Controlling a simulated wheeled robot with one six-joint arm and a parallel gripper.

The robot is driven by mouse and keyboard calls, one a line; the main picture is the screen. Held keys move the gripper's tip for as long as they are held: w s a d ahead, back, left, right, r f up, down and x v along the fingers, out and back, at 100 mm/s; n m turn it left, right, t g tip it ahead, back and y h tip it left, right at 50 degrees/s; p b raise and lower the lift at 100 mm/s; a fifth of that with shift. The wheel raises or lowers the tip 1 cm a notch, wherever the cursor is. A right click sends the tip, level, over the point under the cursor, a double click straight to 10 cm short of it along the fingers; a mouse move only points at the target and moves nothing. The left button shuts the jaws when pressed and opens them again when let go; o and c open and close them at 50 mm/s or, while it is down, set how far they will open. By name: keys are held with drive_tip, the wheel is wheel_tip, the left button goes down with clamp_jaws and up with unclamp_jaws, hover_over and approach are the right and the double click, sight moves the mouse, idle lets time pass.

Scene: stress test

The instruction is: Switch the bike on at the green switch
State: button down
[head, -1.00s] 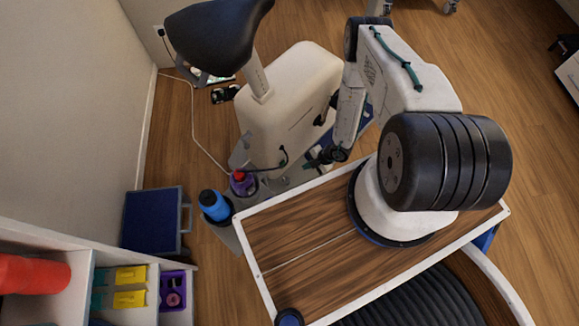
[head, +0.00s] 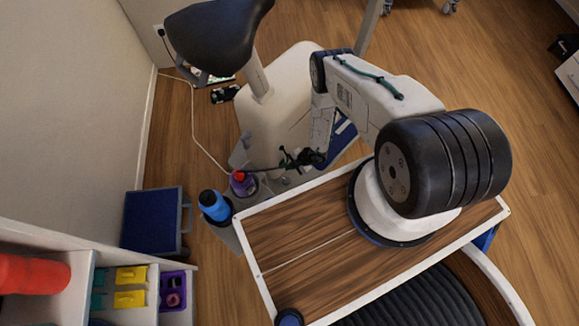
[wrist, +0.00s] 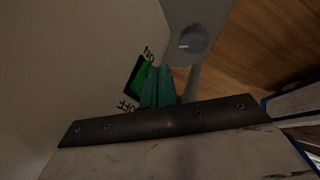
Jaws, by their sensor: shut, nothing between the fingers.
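The exercise bike's cream body (head: 275,117) stands beyond my wooden deck, its dark saddle at the top. In the wrist view, the green switch (wrist: 139,79) sits in a black frame on the bike's pale panel (wrist: 70,70), with ON above it and OFF below it as seen there. My gripper (head: 286,158) is low at the bike's front; its teal fingertips (wrist: 159,72) are shut and empty. They lie just right of the switch and cover part of its right edge. I cannot tell whether they touch it or which way it is set. The switch is hidden in the head view.
A grey round knob (wrist: 193,39) is beside the switch. A blue bottle (head: 214,205) and a purple bottle (head: 243,184) stand by the bike. A blue case (head: 152,220) is on the floor by the wall. A white cable (head: 196,125) runs along the floor.

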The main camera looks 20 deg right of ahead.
drive_tip(key=shift+w+f, duration=0.1)
drive_tip(key=shift+w, duration=0.15)
idle(0.3)
drive_tip(key=shift+r, duration=0.8)
drive_tip(key=shift+s, duration=0.1)
